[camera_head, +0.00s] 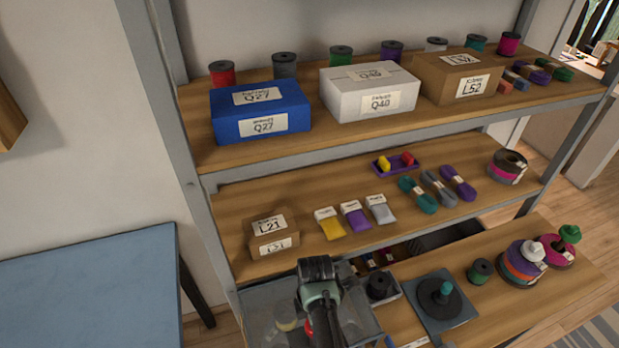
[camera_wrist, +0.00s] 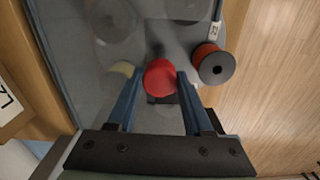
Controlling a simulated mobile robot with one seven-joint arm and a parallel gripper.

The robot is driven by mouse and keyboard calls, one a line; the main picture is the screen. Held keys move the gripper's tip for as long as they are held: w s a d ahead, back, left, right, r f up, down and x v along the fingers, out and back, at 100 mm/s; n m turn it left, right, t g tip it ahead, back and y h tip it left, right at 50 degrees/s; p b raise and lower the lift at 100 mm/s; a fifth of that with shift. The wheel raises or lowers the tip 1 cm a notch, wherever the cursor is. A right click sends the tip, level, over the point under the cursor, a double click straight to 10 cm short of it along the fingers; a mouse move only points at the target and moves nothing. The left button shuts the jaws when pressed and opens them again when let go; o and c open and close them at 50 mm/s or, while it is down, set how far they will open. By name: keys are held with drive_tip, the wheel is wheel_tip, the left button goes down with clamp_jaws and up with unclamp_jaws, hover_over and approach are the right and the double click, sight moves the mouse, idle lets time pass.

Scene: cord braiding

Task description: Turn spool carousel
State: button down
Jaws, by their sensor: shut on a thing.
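A grey see-through case (camera_head: 262,298) stands at the left end of the lowest shelf, with blurred round shapes behind its panel. It fills much of the wrist view (camera_wrist: 75,55), where several spool-like discs show dimly. I take it for the spool carousel, though its inner parts are unclear. My gripper (camera_wrist: 160,80) is shut on a round red knob (camera_wrist: 160,77), with one blue finger on each side. The red knob also shows in the head view (camera_head: 308,327), partly hidden by my arm. What lies beneath the knob is hidden.
An orange-red spool (camera_wrist: 213,64) lies close right of my fingers. The middle shelf (camera_head: 330,248) overhangs behind. A blue table (camera_head: 90,290) is at left.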

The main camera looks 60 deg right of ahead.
drive_tip(key=shift+w+n, duration=0.1)
drive_tip(key=shift+n, duration=0.3)
idle(0.3)
drive_tip(key=shift+c, duration=1.5)
unclamp_jaws()
wheel_tip(320, 180, up, 13)
drive_tip(key=b, duration=0.1)
drive_tip(key=shift+b, duration=0.35)
